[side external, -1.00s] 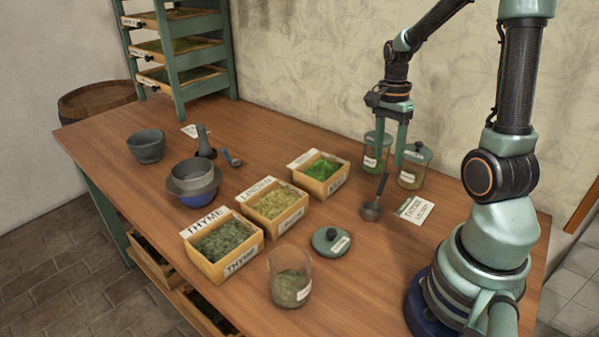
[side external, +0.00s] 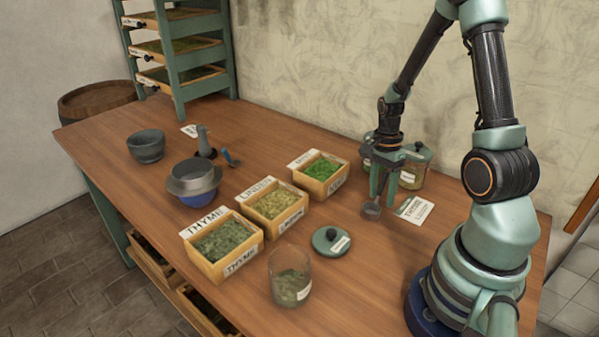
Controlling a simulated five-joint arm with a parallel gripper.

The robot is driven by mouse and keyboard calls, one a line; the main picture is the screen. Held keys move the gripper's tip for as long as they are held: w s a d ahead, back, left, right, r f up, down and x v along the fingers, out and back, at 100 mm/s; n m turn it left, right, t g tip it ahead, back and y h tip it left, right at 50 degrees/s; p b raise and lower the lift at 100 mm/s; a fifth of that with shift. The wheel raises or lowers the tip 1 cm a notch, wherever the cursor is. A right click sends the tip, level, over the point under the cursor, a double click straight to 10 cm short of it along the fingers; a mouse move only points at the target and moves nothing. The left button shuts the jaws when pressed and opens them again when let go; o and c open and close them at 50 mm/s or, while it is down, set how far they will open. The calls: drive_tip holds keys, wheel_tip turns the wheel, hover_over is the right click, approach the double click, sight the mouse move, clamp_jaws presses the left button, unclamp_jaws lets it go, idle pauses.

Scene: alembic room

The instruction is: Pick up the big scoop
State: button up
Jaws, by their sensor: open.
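The big scoop (side external: 371,211) is dark grey and sits on the table right of the boxes, its bowl at the bottom. Its handle, upright and leaning a little right, is now mostly hidden by my gripper (side external: 383,197). My gripper points down, low over the table, with its two green fingers open around or just in front of the handle; I cannot tell which. A smaller scoop with a blue handle (side external: 230,158) lies farther left, beside the mortar things.
Two lidded jars (side external: 412,168) stand close behind my gripper. A thyme label card (side external: 415,210) lies to its right. The herb boxes (side external: 321,176) are left. A loose lid (side external: 331,240) and an open glass jar (side external: 289,277) are in front. Bare table lies between the scoop and the lid.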

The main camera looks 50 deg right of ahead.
drive_tip(key=shift+f, duration=0.45)
clamp_jaws()
idle(1.1)
